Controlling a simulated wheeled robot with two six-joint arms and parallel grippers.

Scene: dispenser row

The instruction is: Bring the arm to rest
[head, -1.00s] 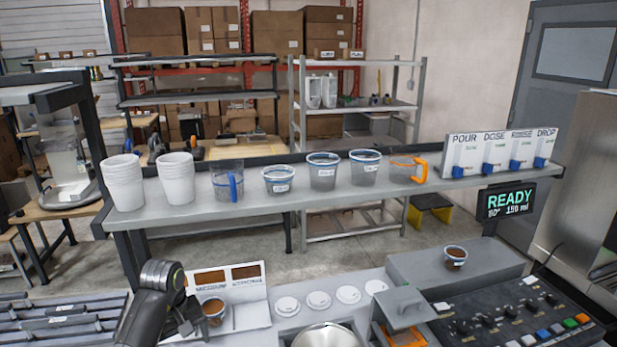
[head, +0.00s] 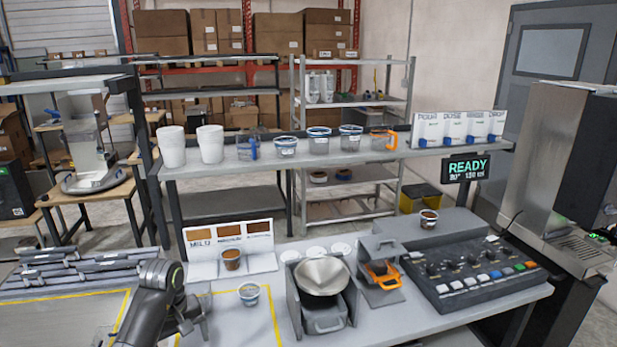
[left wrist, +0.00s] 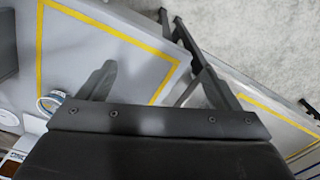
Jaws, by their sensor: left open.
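My left arm enters at the bottom left of the head view, with its gripper (head: 192,316) low over the front counter (head: 225,325). In the left wrist view the two dark fingers of this gripper (left wrist: 158,85) stand well apart, with nothing between them. The cup also shows in part beside the left finger in the left wrist view (left wrist: 52,101). My right gripper is in neither view.
A funnel (head: 322,275) on a stand, an orange-handled holder (head: 381,273) and a button panel (head: 470,272) stand to the right. A cup of brown contents (head: 232,259) is by the sample board. Yellow lines (head: 275,320) mark the counter. A shelf (head: 330,157) with cups runs behind.

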